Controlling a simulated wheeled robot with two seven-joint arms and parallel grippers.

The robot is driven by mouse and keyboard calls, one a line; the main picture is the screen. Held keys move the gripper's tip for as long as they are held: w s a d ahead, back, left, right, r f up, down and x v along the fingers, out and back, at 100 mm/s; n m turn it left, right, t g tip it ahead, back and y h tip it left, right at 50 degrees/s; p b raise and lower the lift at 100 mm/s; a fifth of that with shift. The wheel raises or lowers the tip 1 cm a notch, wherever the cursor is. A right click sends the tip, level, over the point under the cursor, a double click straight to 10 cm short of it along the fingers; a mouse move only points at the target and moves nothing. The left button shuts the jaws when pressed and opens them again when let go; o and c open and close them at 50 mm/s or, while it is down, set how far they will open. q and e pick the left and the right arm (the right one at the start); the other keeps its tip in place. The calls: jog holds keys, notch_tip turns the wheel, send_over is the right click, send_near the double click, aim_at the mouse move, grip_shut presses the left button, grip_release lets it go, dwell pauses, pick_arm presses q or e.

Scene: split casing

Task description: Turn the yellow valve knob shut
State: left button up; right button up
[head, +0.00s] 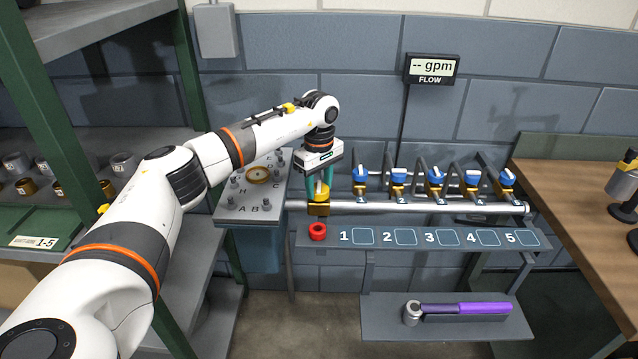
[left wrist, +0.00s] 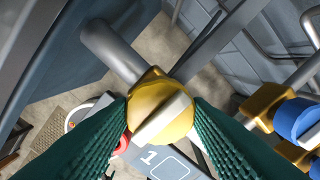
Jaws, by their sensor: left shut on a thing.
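The yellow valve knob (head: 321,190) sits on a brass valve body (head: 318,209) at the left end of the horizontal grey pipe (head: 420,207). My left gripper (head: 318,186) reaches down from above with its green fingers on either side of the knob. In the left wrist view the round yellow knob (left wrist: 163,110) with its pale bar across the top lies between the green ridged fingertips (left wrist: 162,116). The gripper is shut on the knob. My right gripper is in neither view.
Several blue-knobbed valves (head: 398,175) stand along the pipe to the right. A red ring (head: 318,231) lies on the numbered shelf (head: 330,241) just below the knob. A flow display (head: 431,69) reads "-- gpm". A purple-handled tool (head: 465,309) lies on the lower shelf.

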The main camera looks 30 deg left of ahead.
aim_at(320, 185)
pick_arm(q)
jog(key=o, duration=1)
notch_tip(320, 185, up, 12)
jog(key=b, duration=0.1)
jog(key=shift+b, duration=0.35)
jog(key=shift+d, duration=0.1)
